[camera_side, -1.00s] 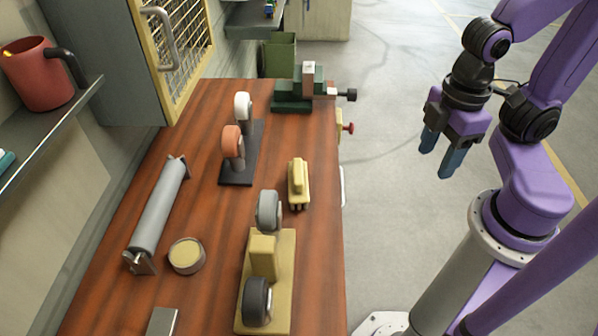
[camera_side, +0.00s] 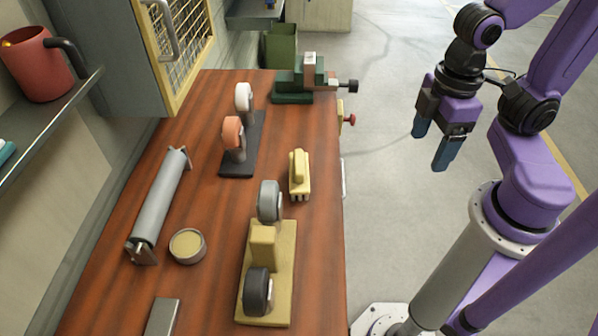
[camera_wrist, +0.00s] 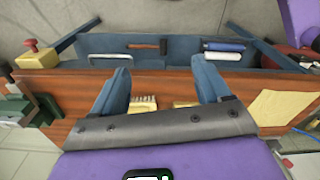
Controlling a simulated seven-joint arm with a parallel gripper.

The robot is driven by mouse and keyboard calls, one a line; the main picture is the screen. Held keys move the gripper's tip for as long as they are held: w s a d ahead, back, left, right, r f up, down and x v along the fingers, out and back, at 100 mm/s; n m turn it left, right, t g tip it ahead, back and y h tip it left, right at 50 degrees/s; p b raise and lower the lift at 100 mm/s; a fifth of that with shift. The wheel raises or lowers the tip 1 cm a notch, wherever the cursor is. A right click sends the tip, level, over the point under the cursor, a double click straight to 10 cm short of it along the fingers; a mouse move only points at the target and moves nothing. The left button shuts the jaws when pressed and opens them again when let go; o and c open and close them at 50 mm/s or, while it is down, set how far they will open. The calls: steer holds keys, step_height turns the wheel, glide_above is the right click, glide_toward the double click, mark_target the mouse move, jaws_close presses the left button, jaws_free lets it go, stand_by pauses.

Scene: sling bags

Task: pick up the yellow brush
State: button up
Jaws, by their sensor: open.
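The yellow brush (camera_side: 299,175) lies on the wooden workbench near its right edge in the side view, with its pale bristles toward the viewer. In the wrist view, what looks like its bristled end (camera_wrist: 144,102) shows between my fingers, partly hidden by my gripper's body. My gripper (camera_side: 433,143) is open and empty, out over the floor to the right of the bench and apart from the brush. Its two spread blue fingers also show in the wrist view (camera_wrist: 163,80).
On the workbench (camera_side: 200,200) stand a yellow wheeled fixture (camera_side: 264,245) close in front of the brush, a dark stand with wheels (camera_side: 240,150) to its left, a green vise (camera_side: 295,90) behind, a grey roller (camera_side: 160,205) and a round tin (camera_side: 187,246).

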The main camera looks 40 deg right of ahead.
steer(key=w+a+r+m, duration=0.2)
steer(key=w+a+m, duration=0.5)
steer(key=w+m, duration=0.35)
steer(key=m, duration=0.9)
glide_above(299, 161)
steer(key=f, duration=1)
steer(key=shift+d+f, duration=0.25)
steer(key=shift+d, duration=0.05)
steer(key=shift+a+f, duration=0.15)
steer(key=shift+f, duration=1.5)
steer(key=shift+a+f, duration=0.15)
steer(key=shift+f, duration=1.5)
steer(key=c, duration=1.2)
